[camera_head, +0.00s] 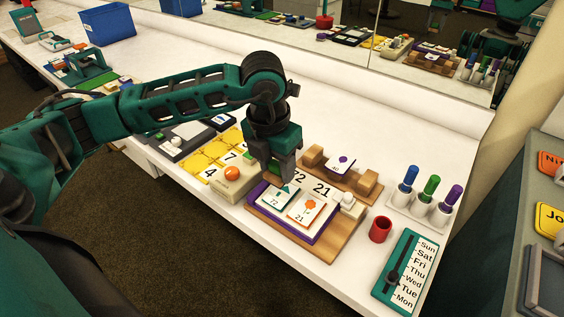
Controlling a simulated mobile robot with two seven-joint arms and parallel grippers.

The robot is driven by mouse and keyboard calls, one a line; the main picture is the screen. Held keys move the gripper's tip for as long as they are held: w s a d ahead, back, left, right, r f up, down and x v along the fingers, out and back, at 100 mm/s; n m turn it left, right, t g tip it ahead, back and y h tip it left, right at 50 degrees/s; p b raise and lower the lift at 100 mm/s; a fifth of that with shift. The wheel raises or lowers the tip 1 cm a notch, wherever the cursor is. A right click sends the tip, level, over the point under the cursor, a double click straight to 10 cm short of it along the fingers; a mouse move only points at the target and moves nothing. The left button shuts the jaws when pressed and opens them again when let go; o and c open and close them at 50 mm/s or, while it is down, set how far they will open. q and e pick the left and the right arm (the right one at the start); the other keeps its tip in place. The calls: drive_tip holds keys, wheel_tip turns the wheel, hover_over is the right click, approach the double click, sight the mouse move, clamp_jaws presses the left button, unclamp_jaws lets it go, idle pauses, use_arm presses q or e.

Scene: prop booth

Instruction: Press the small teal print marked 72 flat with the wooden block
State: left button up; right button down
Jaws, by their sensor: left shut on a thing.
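The small teal print marked 72 (273,202) is a white card with a teal shape, at the left of a purple-edged board (262,215) on a wooden base (337,235). My left gripper (284,180) points down at the print's far edge. Its jaws are shut, apparently on that edge; the contact is partly hidden. An orange print marked 21 (303,214) lies to the right of the teal one. Behind stands a wooden piece with blocks at its ends (312,156) (368,182); I cannot tell whether either is the wooden block. My right gripper is not in view.
A pale block with an orange knob (232,174) and yellow number tiles (206,172) lie left. A white-knobbed piece (348,200), red cup (380,229), marker holder (419,208) and weekday slider panel (406,272) stand right. A mirror backs the table.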

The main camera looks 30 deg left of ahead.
sight(279, 178)
use_arm(q)
drive_tip(key=shift+w+f+b, duration=0.1)
drive_tip(key=shift+f+b, duration=0.55)
drive_tip(key=shift+f, duration=0.35)
drive_tip(key=shift+w+f+b, duration=0.1)
drive_tip(key=shift+f+b, duration=0.45)
drive_tip(key=shift+f, duration=0.55)
drive_tip(key=shift+w+f+b, duration=0.15)
drive_tip(key=shift+f+b, duration=0.2)
drive_tip(key=shift+b, duration=0.1)
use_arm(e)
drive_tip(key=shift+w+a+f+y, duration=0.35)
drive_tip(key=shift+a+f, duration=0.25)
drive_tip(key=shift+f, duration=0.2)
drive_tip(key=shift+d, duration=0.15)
use_arm(q)
drive_tip(key=shift+f, duration=0.2)
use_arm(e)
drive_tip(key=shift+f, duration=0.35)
use_arm(q)
drive_tip(key=shift+f+b, duration=0.35)
drive_tip(key=shift+b, duration=0.15)
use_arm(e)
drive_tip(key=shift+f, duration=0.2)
use_arm(q)
drive_tip(key=shift+d+f, duration=0.1)
drive_tip(key=shift+f, duration=0.05)
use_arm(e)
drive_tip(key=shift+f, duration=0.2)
